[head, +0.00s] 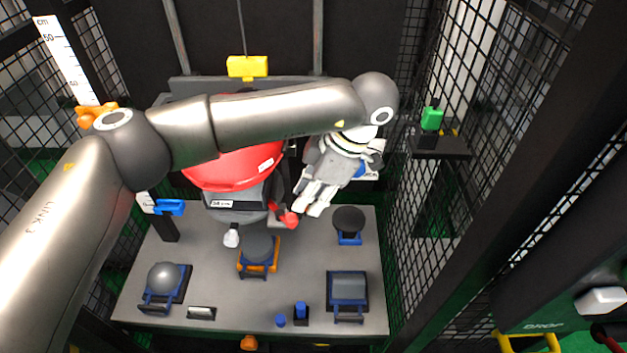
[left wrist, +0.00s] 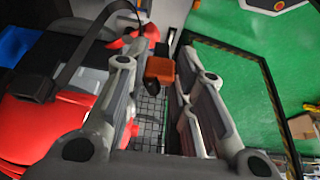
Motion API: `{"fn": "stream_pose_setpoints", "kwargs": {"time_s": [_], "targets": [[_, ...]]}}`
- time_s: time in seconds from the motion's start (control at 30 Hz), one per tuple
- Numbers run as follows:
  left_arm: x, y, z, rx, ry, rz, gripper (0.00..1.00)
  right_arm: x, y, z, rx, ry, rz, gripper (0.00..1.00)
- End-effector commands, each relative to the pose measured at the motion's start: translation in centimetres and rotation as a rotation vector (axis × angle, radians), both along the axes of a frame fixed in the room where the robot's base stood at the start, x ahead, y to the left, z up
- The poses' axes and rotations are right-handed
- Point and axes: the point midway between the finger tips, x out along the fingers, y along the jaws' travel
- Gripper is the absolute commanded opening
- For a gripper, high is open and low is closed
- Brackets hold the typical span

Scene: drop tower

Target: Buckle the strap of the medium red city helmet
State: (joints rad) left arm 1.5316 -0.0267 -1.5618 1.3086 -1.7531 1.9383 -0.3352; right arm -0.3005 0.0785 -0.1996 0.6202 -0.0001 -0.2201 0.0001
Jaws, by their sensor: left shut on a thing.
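The red city helmet (head: 225,175) sits on a grey headform (head: 237,196) at the centre of the head view, partly hidden behind my left arm. It also fills the left side of the left wrist view (left wrist: 40,125). My left gripper (head: 307,210) is at the helmet's lower right, its fingers pointing down and left. It is shut on a red buckle piece (head: 288,219), which shows orange-red between the fingers in the left wrist view (left wrist: 160,70). A dark strap (left wrist: 95,50) runs over the helmet there. A pale grey piece (head: 231,238) hangs below the headform's left side. My right gripper is not in view.
Below is a grey table (head: 215,290) with several anvils, including a dome (head: 164,277) and a flat disc (head: 348,219). A yellow block (head: 247,66) hangs above on a cable. A green block (head: 432,118) stands on the right shelf. Mesh walls enclose both sides.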

Motion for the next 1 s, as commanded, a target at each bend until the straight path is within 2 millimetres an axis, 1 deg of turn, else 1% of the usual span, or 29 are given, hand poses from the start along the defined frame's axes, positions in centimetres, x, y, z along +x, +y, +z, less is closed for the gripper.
{"fn": "stream_pose_setpoints", "kwargs": {"time_s": [0.03,0.1,1.0], "targets": [[0.0,0.6,0.1,0.0,0.0,0.002,0.14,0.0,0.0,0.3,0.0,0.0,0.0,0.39],[-0.2,1.2,0.0,0.0,0.001,0.001,0.14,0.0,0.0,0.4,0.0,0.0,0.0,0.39],[-2.3,8.9,-1.5,0.0,0.0,0.002,0.14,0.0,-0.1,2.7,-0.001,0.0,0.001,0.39]]}}
